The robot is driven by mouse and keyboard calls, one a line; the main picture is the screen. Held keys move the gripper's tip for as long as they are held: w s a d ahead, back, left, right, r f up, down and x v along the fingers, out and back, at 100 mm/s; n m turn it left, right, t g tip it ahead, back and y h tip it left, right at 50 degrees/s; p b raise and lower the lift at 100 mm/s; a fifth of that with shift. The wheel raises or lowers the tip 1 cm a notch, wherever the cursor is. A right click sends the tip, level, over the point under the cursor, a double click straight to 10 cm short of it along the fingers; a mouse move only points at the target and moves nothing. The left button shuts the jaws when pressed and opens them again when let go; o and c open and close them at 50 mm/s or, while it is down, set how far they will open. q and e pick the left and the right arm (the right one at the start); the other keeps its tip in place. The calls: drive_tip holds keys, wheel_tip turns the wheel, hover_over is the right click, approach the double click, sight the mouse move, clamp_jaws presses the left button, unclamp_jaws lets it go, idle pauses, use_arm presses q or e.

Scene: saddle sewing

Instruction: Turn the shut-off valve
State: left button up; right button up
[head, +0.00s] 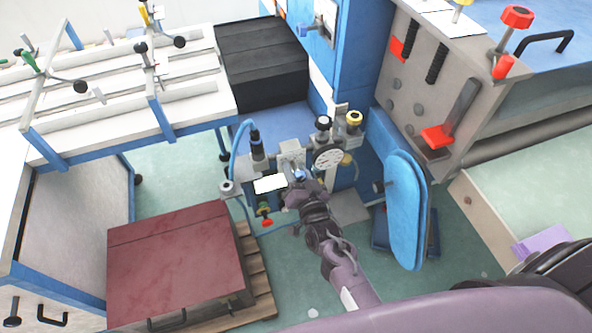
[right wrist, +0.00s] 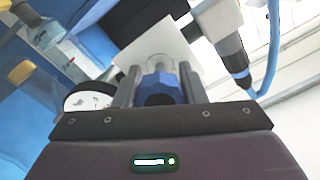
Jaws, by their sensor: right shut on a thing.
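My right gripper (head: 299,184) reaches the pneumatic unit beside the blue machine. In the right wrist view its two dark fingers (right wrist: 158,74) stand on either side of a blue knob (right wrist: 160,86) and are shut on it. The blue knob (head: 299,174) shows only as a small patch at the fingertips in the head view. A white plate lies behind the knob in the wrist view. A small red handle (head: 267,222) is lower left, apart from the gripper. My left gripper is not in view.
A black-capped regulator with a blue hose (head: 256,140) stands left of the gripper. A blue padded arm (head: 405,205) hangs on the right. A dark red box (head: 175,262) on a wooden pallet is at lower left. Green floor is free between them.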

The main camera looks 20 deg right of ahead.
sight(300, 181)
drive_tip(key=o, duration=1)
drive_tip(key=shift+s, duration=0.1)
drive_tip(key=s+b, duration=0.1)
drive_tip(key=s, duration=0.6)
drive_tip(key=shift+s+d, duration=0.1)
drive_tip(key=shift+s, duration=0.25)
